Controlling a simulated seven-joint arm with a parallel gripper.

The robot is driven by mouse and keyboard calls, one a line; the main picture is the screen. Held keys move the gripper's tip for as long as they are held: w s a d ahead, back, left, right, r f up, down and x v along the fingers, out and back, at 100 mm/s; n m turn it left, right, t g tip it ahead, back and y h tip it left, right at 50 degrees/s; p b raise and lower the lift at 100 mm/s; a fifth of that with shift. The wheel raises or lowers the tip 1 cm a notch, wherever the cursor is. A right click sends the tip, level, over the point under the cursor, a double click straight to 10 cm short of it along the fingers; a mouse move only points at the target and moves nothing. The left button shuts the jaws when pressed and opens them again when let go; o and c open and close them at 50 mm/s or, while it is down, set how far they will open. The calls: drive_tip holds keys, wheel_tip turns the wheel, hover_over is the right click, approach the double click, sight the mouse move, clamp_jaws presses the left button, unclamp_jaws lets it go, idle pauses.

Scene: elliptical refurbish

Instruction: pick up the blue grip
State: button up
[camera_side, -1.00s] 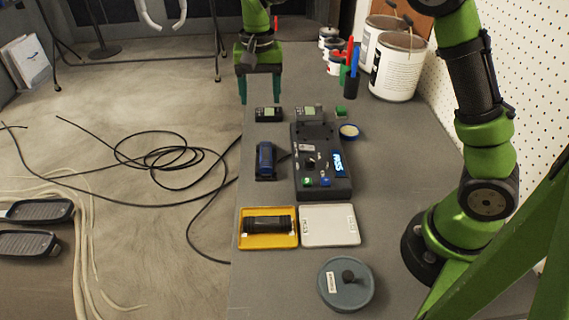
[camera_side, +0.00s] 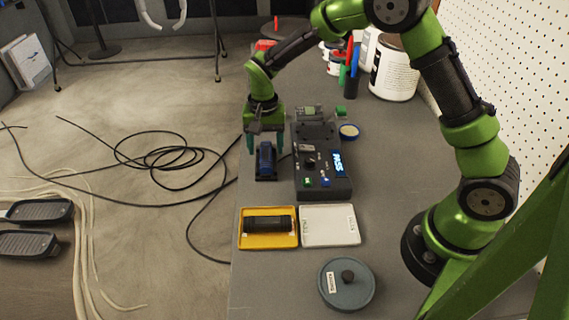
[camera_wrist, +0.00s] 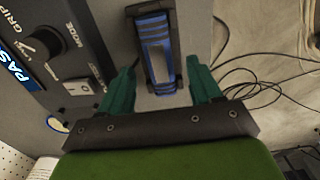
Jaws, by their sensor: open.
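The test box (camera_side: 318,185) with knobs and a PASS label is close on the right. Cables lie on the floor.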

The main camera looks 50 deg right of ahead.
wheel_tip(320, 180, down, 2)
drive_tip(key=shift+f, duration=0.15)
clamp_jaws()
idle(0.3)
